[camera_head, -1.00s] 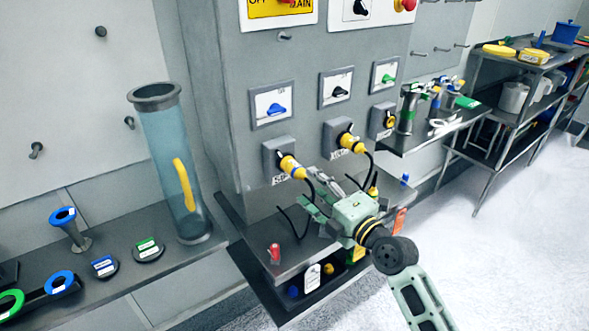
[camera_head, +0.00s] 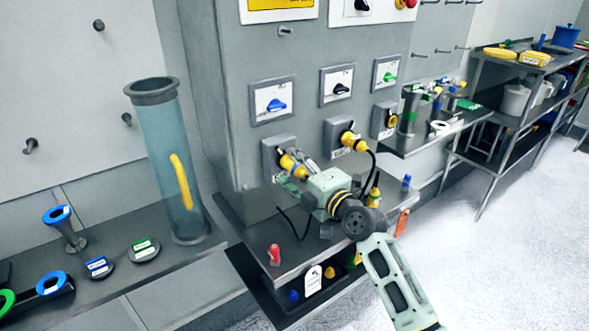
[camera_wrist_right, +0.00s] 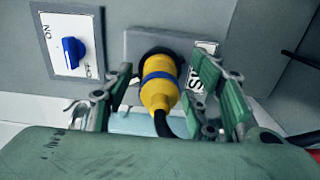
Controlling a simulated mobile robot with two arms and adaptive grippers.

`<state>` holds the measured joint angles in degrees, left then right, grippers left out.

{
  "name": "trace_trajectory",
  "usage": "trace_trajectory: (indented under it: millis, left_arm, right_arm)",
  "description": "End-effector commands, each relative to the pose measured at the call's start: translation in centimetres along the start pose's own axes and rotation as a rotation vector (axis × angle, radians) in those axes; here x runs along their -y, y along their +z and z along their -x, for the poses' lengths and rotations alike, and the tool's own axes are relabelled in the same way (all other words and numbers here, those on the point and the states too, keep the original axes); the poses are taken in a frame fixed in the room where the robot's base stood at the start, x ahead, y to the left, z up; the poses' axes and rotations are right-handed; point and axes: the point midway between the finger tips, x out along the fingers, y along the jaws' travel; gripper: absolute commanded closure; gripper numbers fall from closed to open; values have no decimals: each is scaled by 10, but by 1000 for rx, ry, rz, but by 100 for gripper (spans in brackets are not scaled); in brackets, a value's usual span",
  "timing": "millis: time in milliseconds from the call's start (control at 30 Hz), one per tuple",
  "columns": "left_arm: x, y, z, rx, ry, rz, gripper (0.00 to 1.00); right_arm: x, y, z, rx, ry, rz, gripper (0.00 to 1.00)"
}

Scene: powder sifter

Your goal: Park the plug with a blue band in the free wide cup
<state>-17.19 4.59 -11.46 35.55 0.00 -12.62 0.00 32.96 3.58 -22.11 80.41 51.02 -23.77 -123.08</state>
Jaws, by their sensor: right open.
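The plug with a blue band (camera_wrist_right: 158,92) is yellow and sits in its wall socket, a black cable hanging from it. In the head view this plug (camera_head: 289,164) is in the leftmost socket, partly covered by my gripper. My right gripper (camera_wrist_right: 163,78) is open, one finger on each side of the plug, with gaps visible. In the head view the right gripper (camera_head: 298,172) reaches up to the socket from the lower right. I cannot clearly pick out the free wide cup; my arm hides part of the shelf (camera_head: 262,226) below. My left gripper is out of view.
Another yellow plug (camera_head: 350,140) sits in the middle socket. A yellow item (camera_head: 375,196) stands on the shelf right of my wrist. A red item (camera_head: 274,254) stands at the shelf's front left. A tall clear tube (camera_head: 165,150) stands at left. Switches are above the sockets.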

Motion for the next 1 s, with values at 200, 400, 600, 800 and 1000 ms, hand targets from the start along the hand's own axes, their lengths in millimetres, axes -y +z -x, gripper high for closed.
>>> trace_trajectory:
  millis: [200,400,600,800,1000]
  left_arm:
    - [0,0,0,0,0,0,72]
    - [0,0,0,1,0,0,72]
    - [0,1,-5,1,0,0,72]
    - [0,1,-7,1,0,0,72]
    - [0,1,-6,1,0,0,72]
  right_arm:
    - [0,0,0,0,0,0,48]
    - [0,0,0,0,0,0,48]
    - [1,0,0,0,0,2,48]
    - [0,0,0,0,0,0,48]
    - [0,0,0,0,0,0,48]
